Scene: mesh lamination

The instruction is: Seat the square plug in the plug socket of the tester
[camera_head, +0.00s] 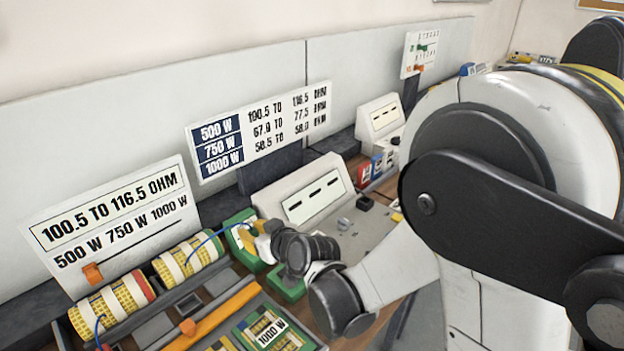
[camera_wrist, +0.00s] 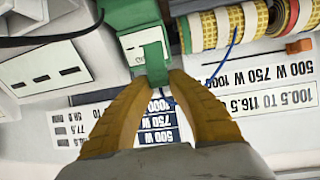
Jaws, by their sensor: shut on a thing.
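My gripper (camera_wrist: 160,76) has its two yellow fingers shut on a small green block, which looks like the square plug (camera_wrist: 156,62). The block is right against a green housing with a white slotted face (camera_wrist: 131,42); I cannot tell whether it is seated. A thin blue wire (camera_wrist: 218,66) runs from the striped coil and passes behind one finger. In the head view the gripper (camera_head: 262,241) is low beside the green housing (camera_head: 240,247), and my wrist hides the plug. The pale tester (camera_head: 311,189) stands just right of it and appears at left in the wrist view (camera_wrist: 35,72).
Striped yellow coils (camera_head: 112,305) lie on a rack at the lower left, near an orange bar (camera_head: 215,318). Printed signs (camera_head: 115,222) stand behind. A second tester (camera_head: 380,118) stands further back.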

